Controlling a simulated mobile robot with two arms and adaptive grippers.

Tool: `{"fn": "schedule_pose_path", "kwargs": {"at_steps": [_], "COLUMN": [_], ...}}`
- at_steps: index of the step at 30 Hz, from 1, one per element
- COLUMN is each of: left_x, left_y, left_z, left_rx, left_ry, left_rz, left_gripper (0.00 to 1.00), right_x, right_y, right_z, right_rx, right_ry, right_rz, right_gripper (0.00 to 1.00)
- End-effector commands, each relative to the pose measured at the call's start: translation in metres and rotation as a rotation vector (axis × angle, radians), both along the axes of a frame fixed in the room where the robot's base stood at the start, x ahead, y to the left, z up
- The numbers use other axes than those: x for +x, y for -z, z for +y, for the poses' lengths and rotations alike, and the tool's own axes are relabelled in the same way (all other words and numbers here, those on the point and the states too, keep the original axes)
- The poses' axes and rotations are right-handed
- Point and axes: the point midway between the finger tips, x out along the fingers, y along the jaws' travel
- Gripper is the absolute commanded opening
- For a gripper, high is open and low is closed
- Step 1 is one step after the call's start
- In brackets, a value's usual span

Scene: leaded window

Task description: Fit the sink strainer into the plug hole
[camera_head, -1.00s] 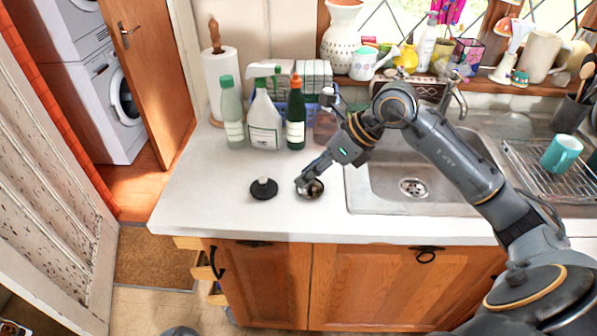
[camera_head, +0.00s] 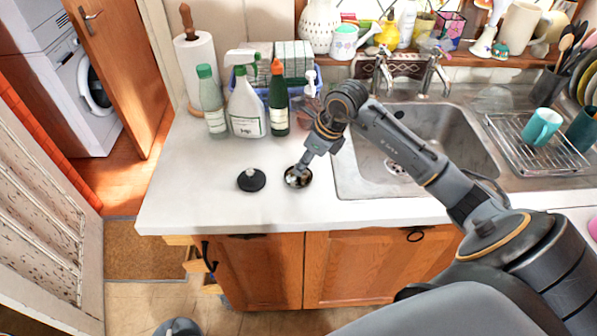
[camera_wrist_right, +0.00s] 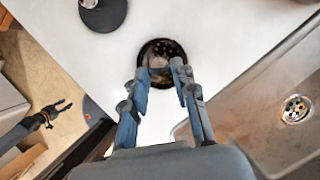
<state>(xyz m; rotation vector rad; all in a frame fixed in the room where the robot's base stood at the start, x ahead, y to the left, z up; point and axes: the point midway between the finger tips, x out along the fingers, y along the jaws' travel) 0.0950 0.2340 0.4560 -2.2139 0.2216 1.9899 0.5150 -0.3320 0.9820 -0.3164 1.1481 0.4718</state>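The sink strainer (camera_head: 298,177) is a round, dark metal basket on the white worktop, left of the sink; it also shows in the wrist view (camera_wrist_right: 163,48). My right gripper (camera_head: 296,174) points down into it. In the wrist view its two fingers (camera_wrist_right: 163,70) are apart, with the tips over the strainer's middle; contact is unclear. The plug hole (camera_head: 395,167) is in the sink floor, partly behind my right arm, and shows clearly in the wrist view (camera_wrist_right: 296,109). My left gripper (camera_wrist_right: 62,105) shows small at the wrist view's left, over the floor, fingers apart.
A black plug (camera_head: 251,180) with a pale knob lies left of the strainer. Several bottles (camera_head: 247,108) stand behind, beside a paper roll (camera_head: 202,72). The steel sink's rim (camera_head: 338,188) is right of the strainer. A drying rack (camera_head: 548,155) with a mug stands further right.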

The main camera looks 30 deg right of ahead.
Motion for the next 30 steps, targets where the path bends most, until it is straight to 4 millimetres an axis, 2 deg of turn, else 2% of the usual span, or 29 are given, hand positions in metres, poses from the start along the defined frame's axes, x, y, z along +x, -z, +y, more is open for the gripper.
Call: {"fn": "schedule_pose_path", "kwargs": {"at_steps": [1,3,7,15,17,19,20,30], "left_x": [0.006,0.007,0.001,-0.013,-0.014,-0.014,-0.014,-0.011], "left_y": [-0.011,-0.016,-0.017,-0.015,-0.015,-0.015,-0.015,-0.016], "left_z": [-0.001,-0.001,0.000,0.001,0.001,0.001,0.001,0.001], "left_rx": [-0.001,-0.002,0.000,0.002,0.003,0.003,0.003,0.002], "left_ry": [0.000,0.000,0.000,0.000,0.000,0.000,0.000,-0.001], "left_rz": [-0.010,-0.012,-0.002,0.020,0.021,0.021,0.021,0.017], "left_gripper": [0.40,0.40,0.40,0.40,0.40,0.40,0.40,0.40], "right_x": [0.003,0.007,0.012,0.013,0.013,0.013,0.013,0.013], "right_y": [0.004,0.014,0.030,0.035,0.035,0.035,0.034,0.034], "right_z": [0.004,0.006,0.008,0.008,0.008,0.008,0.008,0.008], "right_rx": [0.006,0.006,0.003,0.000,0.000,0.000,0.000,0.001], "right_ry": [0.000,0.000,-0.001,-0.001,-0.001,-0.001,-0.001,0.000], "right_rz": [0.005,0.006,0.003,0.000,0.000,0.000,0.000,0.000], "right_gripper": [0.28,0.28,0.28,0.28,0.18,0.03,0.00,0.00]}}
